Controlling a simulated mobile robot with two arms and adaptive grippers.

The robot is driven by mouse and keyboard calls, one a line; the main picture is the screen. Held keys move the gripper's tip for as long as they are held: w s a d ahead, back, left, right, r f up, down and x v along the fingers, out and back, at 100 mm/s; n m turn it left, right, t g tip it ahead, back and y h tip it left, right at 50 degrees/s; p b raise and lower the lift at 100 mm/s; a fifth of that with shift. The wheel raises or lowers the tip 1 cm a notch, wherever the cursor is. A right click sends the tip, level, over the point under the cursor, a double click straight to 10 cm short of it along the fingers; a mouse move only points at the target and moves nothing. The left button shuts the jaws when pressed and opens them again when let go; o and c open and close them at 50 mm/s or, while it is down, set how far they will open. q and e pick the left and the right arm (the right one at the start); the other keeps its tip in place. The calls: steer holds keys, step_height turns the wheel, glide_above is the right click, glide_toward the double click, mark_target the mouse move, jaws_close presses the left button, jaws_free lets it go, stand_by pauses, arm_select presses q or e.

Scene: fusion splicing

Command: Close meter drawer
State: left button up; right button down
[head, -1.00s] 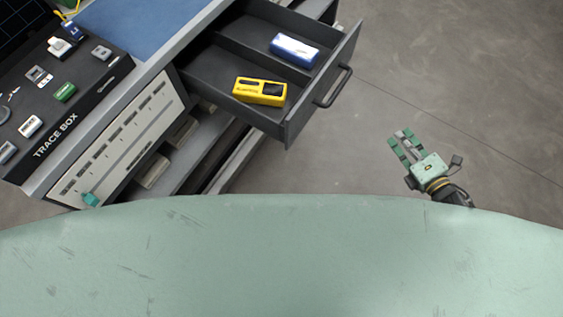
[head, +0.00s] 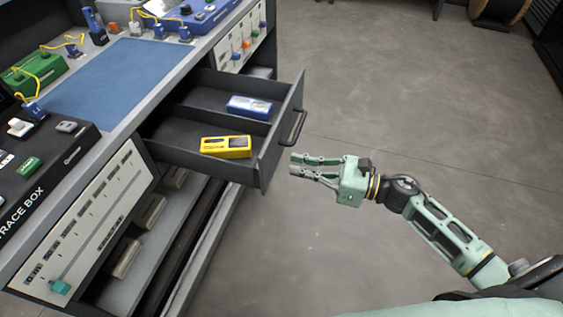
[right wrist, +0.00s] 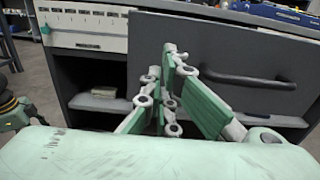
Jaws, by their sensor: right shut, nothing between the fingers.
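The meter drawer (head: 190,169) is pulled out of the bench, with its dark front panel and bar handle (head: 293,128) facing right. A yellow meter (head: 226,147) and a blue-and-white meter (head: 249,106) lie in it, on either side of a divider. My right gripper (head: 293,165) is shut and empty, just right of the drawer's near front corner and apart from the handle. In the right wrist view the fingers (right wrist: 175,62) point at the drawer front (right wrist: 215,70), left of the handle (right wrist: 248,80). My left gripper is not identifiable.
The bench carries a blue mat (head: 100,85) and a black trace box (head: 45,165). A pale panel (head: 85,230) and open shelves (head: 160,235) are below. The floor (head: 400,90) right of the drawer is clear.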

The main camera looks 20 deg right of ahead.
mark_target(270, 161)
arm_select(q)
steer(key=shift+s+f, duration=0.5)
steer(key=shift+f, duration=0.3)
arm_select(e)
steer(key=shift+x, duration=2.35)
